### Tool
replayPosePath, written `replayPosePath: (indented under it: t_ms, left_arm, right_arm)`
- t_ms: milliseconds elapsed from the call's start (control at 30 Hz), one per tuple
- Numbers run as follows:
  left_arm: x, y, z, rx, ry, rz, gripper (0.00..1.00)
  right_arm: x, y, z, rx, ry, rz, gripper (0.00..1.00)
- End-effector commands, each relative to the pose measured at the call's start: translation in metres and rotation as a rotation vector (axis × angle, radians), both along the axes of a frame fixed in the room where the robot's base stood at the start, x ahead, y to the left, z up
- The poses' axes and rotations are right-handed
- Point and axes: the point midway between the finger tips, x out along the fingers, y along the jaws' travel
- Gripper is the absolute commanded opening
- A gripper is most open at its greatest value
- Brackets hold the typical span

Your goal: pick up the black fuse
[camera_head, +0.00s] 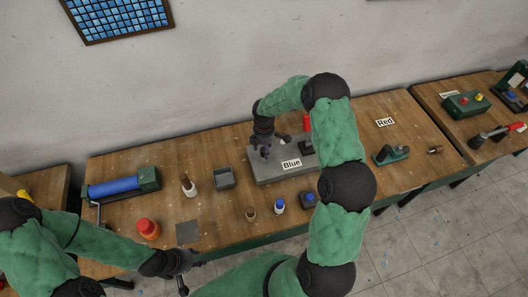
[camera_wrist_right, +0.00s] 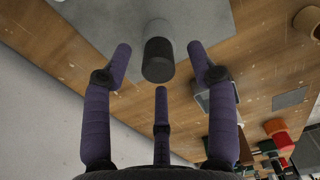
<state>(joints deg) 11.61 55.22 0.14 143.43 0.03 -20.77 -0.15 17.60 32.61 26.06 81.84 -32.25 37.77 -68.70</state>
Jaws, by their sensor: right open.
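The black fuse (camera_wrist_right: 158,57), a short cylinder with a dark cap and a pale body, stands on the grey block in the right wrist view. My right gripper (camera_wrist_right: 160,75) is open, with its purple fingers spread around the fuse and a visible gap on both sides. In the head view my right gripper (camera_head: 263,152) is over the left part of the grey block (camera_head: 268,176) labelled "Blue", and I cannot make out the fuse there. My left gripper (camera_head: 182,267) is beyond the front edge of the bench, and its finger opening is unclear.
On the wooden bench are a grey tray (camera_head: 224,178), a brown-topped cylinder (camera_head: 188,184), a blue-topped cylinder (camera_head: 279,206), a small brown cylinder (camera_head: 250,213), an orange-red jar (camera_head: 148,229) and a blue roller (camera_head: 114,187). My right arm hides part of the bench.

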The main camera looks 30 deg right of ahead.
Motion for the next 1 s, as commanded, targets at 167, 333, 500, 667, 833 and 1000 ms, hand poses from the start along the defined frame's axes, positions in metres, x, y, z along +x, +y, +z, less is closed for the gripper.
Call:
replayPosePath:
  t_ms: [167,333,500,667,833,1000]
  left_arm:
    - [0.0,0.0,0.003,0.0,0.0,0.0,0.4]
    - [0.0,0.0,0.003,0.0,0.0,0.0,0.4]
    - [0.0,0.0,0.003,0.0,0.0,0.0,0.4]
    - [0.0,0.0,0.003,0.0,0.0,0.0,0.4]
    - [0.0,0.0,0.003,0.0,0.0,0.0,0.4]
    - [0.0,0.0,0.003,0.0,0.0,0.0,0.4]
  right_arm:
    - [0.0,0.0,-0.018,0.001,0.001,-0.002,0.58]
    - [0.0,0.0,-0.02,0.001,-0.001,-0.002,0.58]
    - [0.0,0.0,-0.02,0.001,-0.001,-0.001,0.38]
    - [0.0,0.0,-0.02,0.001,-0.001,-0.001,0.0]
    - [0.0,0.0,-0.02,0.001,-0.001,-0.001,0.0]
    - [0.0,0.0,-0.02,0.001,-0.001,-0.001,0.0]
